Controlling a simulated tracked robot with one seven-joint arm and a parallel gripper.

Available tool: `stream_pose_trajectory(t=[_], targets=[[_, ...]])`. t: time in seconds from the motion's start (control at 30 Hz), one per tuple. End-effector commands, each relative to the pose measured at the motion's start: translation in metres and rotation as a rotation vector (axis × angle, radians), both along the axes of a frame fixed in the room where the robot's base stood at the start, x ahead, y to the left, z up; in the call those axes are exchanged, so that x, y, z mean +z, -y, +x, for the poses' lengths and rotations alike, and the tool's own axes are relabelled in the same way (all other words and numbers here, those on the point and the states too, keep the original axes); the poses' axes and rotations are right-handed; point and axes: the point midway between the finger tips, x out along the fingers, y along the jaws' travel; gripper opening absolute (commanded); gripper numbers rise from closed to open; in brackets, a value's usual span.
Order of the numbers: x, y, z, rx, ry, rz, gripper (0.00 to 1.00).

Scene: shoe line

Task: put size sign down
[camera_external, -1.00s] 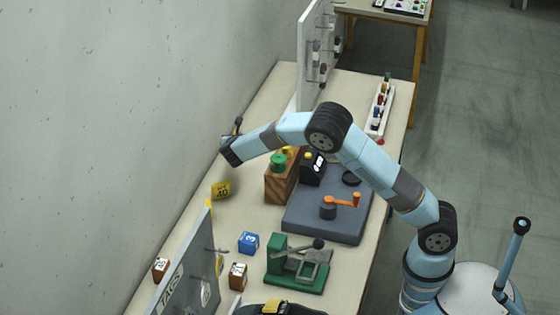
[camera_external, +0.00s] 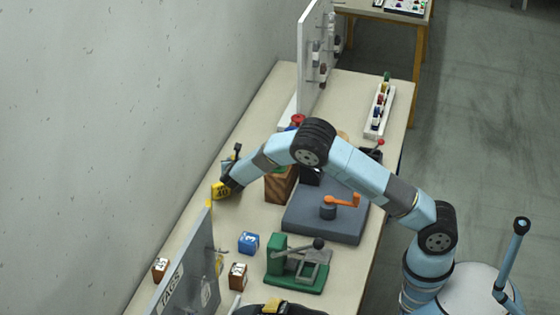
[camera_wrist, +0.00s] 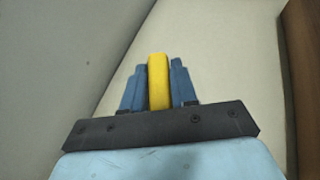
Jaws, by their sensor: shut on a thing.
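The size sign is a small yellow piece with dark marks (camera_external: 219,191). It is at my gripper (camera_external: 227,184), low over the back part of the bench near the wall. In the wrist view the yellow sign (camera_wrist: 158,80) stands edge-on between the two blue fingers of my gripper (camera_wrist: 159,85), which are shut on it. The sign's face is turned away from the wrist camera there. I cannot tell whether its lower edge touches the bench.
A blue numbered block (camera_external: 248,243) and a brown one (camera_external: 238,276) stand on the bench (camera_external: 250,210). A grey TAGS panel (camera_external: 187,275) rises in front of the sign. A wooden block (camera_external: 279,186) and a grey base with orange crank (camera_external: 325,217) stand to the right.

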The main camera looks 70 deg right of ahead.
Motion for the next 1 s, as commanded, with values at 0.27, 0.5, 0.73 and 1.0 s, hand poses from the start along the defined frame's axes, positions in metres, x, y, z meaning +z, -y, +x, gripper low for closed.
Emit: stream_pose_trajectory(t=[0.27, 0.5, 0.73, 1.0], targets=[[-0.0010, 0.0002, 0.0003, -0.001, 0.002, 0.000, 0.00], [-0.0022, 0.0001, 0.0002, -0.001, 0.002, 0.000, 0.44], [-0.0021, 0.0000, 0.0002, -0.001, 0.002, 0.001, 0.53], [0.0031, -0.0084, -0.0027, 0.000, 0.002, 0.001, 0.53]])
